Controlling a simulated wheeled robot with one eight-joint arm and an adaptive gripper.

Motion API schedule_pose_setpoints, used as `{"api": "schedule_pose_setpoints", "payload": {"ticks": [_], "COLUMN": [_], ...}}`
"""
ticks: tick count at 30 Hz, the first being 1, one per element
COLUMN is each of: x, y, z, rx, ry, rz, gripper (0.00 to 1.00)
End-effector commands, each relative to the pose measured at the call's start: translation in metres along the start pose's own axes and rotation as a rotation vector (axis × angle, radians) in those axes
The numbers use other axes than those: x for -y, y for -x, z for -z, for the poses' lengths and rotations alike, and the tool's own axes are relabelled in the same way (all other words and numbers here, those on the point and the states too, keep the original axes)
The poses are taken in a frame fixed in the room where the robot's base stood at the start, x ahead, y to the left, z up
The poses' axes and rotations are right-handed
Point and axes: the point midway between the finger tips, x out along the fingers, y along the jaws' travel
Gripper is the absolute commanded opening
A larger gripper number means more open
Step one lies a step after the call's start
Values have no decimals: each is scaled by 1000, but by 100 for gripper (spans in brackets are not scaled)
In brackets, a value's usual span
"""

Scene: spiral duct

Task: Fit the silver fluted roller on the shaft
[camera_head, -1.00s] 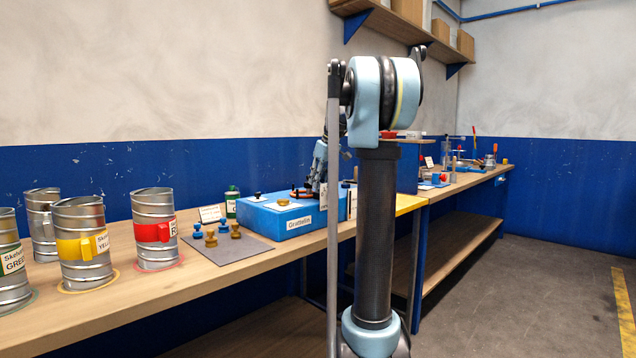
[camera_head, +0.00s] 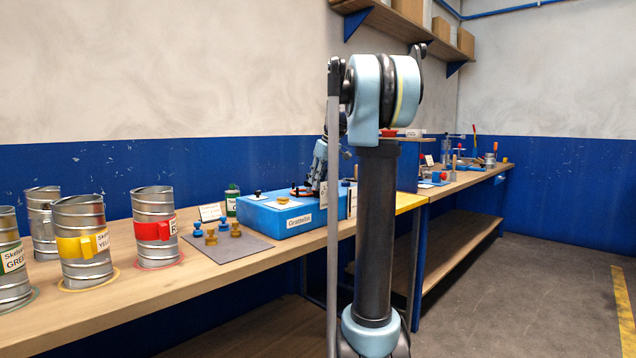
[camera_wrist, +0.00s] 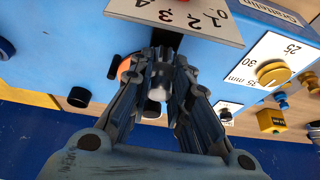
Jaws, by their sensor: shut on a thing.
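In the wrist view my gripper (camera_wrist: 162,72) is shut on the silver fluted roller (camera_wrist: 160,82), which shows as a small bright piece between the fingertips. It is right at the blue box (camera_wrist: 60,40). An orange-red round part (camera_wrist: 124,68) shows just left of the fingertips. I cannot make out the shaft or tell whether the roller is around it, since the fingers cover that spot. In the head view my gripper (camera_head: 319,172) is low over the right part of the blue box (camera_head: 272,222), partly hidden by my arm.
A numbered white plate (camera_wrist: 180,14) lies close above the fingers in the wrist view. A black knob (camera_wrist: 78,97) and a yellow dial (camera_wrist: 272,72) are nearby. In the head view, small coloured knobs stand on a grey mat (camera_head: 232,250), left of the box. Metal cans stand farther left.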

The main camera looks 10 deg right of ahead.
Motion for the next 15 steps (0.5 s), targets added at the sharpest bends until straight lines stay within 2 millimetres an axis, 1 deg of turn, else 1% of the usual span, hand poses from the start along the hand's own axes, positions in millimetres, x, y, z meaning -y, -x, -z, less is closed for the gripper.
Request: {"api": "schedule_pose_setpoints", "payload": {"ticks": [11,12,14,15], "x": [0,0,0,0], "y": [-2,-2,-2,-2], "z": [-1,-1,-1,-1], "rx": [1,1,1,1], "ry": [0,0,0,0], "rz": [0,0,0,0], "gripper": [0,24,38,41]}}
